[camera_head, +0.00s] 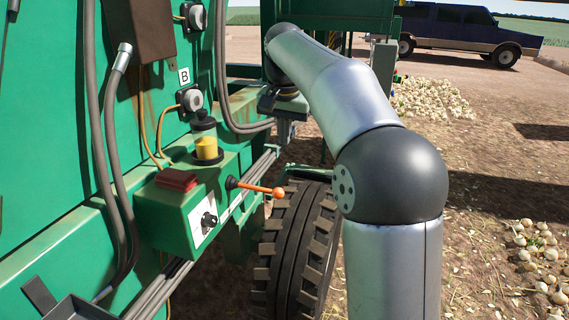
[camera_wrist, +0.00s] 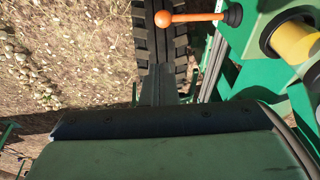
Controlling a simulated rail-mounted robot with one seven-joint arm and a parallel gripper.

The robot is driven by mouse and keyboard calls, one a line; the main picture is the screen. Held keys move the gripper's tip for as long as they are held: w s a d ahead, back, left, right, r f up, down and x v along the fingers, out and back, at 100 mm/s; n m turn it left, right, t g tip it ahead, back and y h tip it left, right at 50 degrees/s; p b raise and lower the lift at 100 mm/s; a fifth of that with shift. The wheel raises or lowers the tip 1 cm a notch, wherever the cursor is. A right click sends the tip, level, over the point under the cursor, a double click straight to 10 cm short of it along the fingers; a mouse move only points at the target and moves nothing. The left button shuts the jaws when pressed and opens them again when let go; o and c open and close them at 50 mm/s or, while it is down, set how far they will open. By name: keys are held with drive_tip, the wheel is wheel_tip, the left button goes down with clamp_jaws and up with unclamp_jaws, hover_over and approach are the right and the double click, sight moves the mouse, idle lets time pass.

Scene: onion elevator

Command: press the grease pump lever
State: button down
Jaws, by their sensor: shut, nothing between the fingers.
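The lever is an orange rod with a ball end (camera_head: 262,189) and a black boot at its root. It sticks out to the right, nearly level, from the green control box (camera_head: 160,212). It also shows at the top of the wrist view (camera_wrist: 195,17). A yellow cup with a black cap (camera_head: 207,148) stands on the box behind it. My gripper (camera_wrist: 160,72) is shut and empty. In the wrist view its fingers lie below the lever in the picture, apart from it. In the head view my gripper is near the machine's side, behind and above the lever.
A large black tyre (camera_head: 294,250) stands right under the lever's end. The box carries a red block (camera_head: 177,180) and a black knob (camera_head: 209,220). Hoses (camera_head: 105,150) run down the green machine wall at left. Onions (camera_head: 540,255) lie on the ground at right.

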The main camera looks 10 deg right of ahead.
drive_tip(key=shift+f, duration=0.15)
drive_tip(key=p, duration=0.1)
approach(280, 189)
drive_tip(key=x, duration=0.3)
drive_tip(key=w+x, duration=0.1)
drive_tip(key=x, duration=0.1)
drive_tip(key=shift+w+d+f, duration=0.1)
drive_tip(key=shift+d+f, duration=0.1)
drive_tip(key=shift+d, duration=0.15)
drive_tip(key=shift+a+f, duration=0.15)
drive_tip(key=shift+f, duration=0.45)
drive_tip(key=shift+f, duration=0.1)
